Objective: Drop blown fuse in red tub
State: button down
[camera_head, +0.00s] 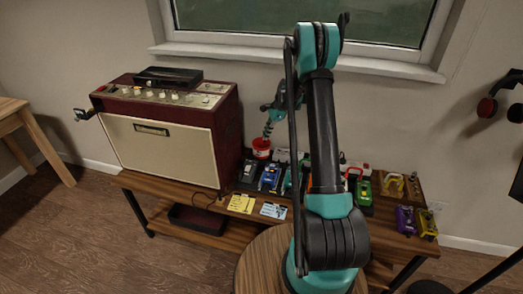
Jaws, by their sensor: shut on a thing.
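A small red tub (261,152) with a whitish inside stands on the bench just right of the amplifier. My gripper (267,134) points down right above the tub's rim, close to it. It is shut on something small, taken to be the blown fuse. The fuse itself is too small to make out at this distance. I cannot tell whether the fingertips are above the rim or slightly inside it.
The dark red amplifier (160,145) stands close on the tub's left. Several effect pedals (269,178) fill the bench to the right and in front. Yellow notes (241,203) and a pale card (273,210) lie on the front edge. A window sill (300,57) is behind.

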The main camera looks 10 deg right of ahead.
jog(key=shift+f, duration=0.45)
jog(key=c, duration=1.6)
grip_release()
jog(key=shift+r, duration=0.1)
